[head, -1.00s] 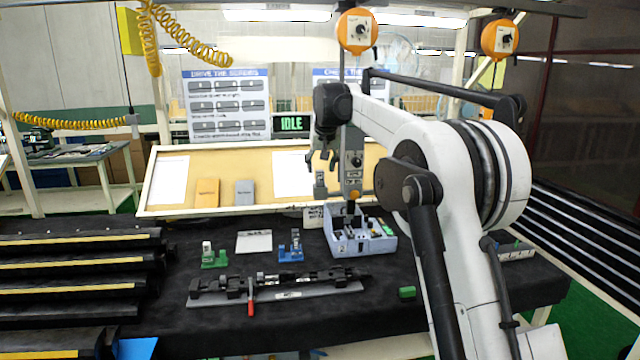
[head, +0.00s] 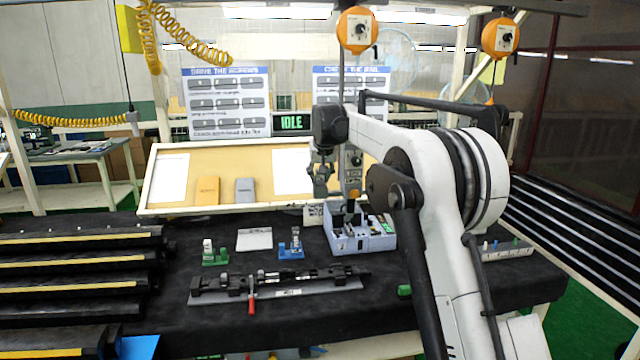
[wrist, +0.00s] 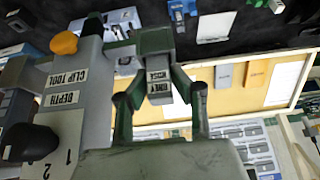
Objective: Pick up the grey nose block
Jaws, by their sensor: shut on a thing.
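The grey nose block (wrist: 158,80) shows in the wrist view as a small grey piece with a white printed label, between my gripper's two dark green fingers. My gripper (wrist: 160,75) is shut on it. In the head view my gripper (head: 322,182) points down above the back of the black-covered table, just left of the hanging grey clip tool (head: 353,175). The block is hard to make out there. The clip tool (wrist: 75,95) also shows large in the wrist view, close beside my gripper, with an orange knob and printed labels.
A pale blue bin (head: 362,244) with small parts stands below and right of my gripper. A dark rail assembly (head: 280,284) with a red handle lies in front. Green (head: 215,256) and blue (head: 291,250) fixtures stand left of the bin. A tilted board (head: 225,205) lines the back.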

